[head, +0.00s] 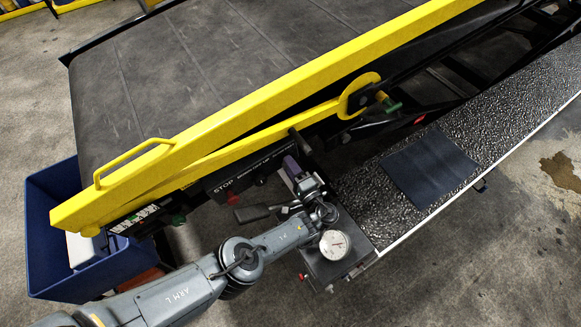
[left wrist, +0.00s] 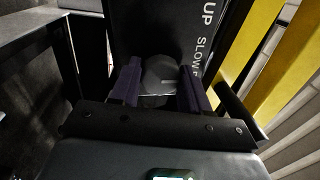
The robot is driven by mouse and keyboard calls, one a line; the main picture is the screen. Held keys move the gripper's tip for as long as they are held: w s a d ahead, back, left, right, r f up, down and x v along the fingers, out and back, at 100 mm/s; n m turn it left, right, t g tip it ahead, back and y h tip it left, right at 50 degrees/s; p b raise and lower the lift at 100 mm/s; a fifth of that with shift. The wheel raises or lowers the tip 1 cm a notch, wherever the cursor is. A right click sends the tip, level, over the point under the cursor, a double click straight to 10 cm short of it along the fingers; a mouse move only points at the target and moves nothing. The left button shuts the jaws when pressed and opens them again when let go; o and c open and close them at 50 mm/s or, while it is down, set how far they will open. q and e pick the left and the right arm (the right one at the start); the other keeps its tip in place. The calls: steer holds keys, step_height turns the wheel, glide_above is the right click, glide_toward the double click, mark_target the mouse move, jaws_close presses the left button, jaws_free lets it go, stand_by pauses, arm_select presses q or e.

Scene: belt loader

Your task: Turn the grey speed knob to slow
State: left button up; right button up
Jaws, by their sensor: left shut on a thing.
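The grey speed knob (left wrist: 160,70) sits on a black panel in the left wrist view, beside white lettering that reads "UP" and "SLOW", the end of which is cut off by a finger. My left gripper (left wrist: 159,88) has its two purple fingers on either side of the knob and is shut on it. In the head view my left gripper (head: 293,168) reaches the right end of the black control panel (head: 222,182), and the knob is hidden there. Which way the knob points cannot be told. My right gripper is not in view.
A red stop button (head: 233,198) and a black lever (head: 253,213) are left of the gripper. A yellow rail (head: 270,100) runs above the panel. A round gauge (head: 335,244) stands close beside my wrist. A blue bin (head: 60,270) is at the far left.

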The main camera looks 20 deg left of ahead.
arm_select(q)
steer(key=o, duration=1)
steer(key=shift+o, duration=0.2)
steer(key=shift+d, duration=0.1)
steer(key=v, duration=1)
steer(key=shift+s+d, duration=0.2)
steer(key=shift+d, duration=0.1)
